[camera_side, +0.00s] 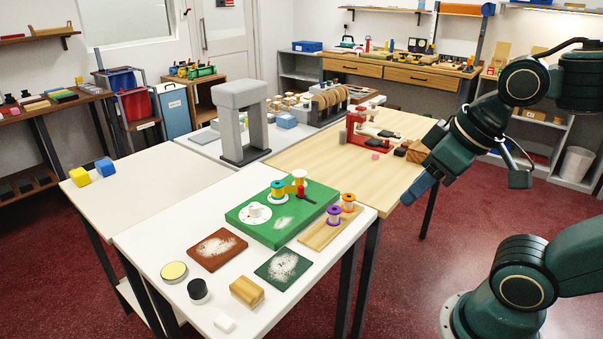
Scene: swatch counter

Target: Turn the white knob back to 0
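A white knob (257,211) sits on a round white dial on the left part of a green board (301,220). The board lies on the white table (154,235). There is a small reddish mark at the knob, but its setting and the 0 are too small to read. My gripper (416,190) is in the air to the right of the board, well apart from the knob and pointing down to the left. Its fingers are not clear enough to tell whether they are open or shut.
Colored spools (278,190) and a red-handled part (301,191) stand on the board behind the knob. A wooden strip with purple and orange spools (334,217) lies at its right. Brown (217,249) and dark green (283,269) swatches lie in front. A grey arch (242,120) stands behind.

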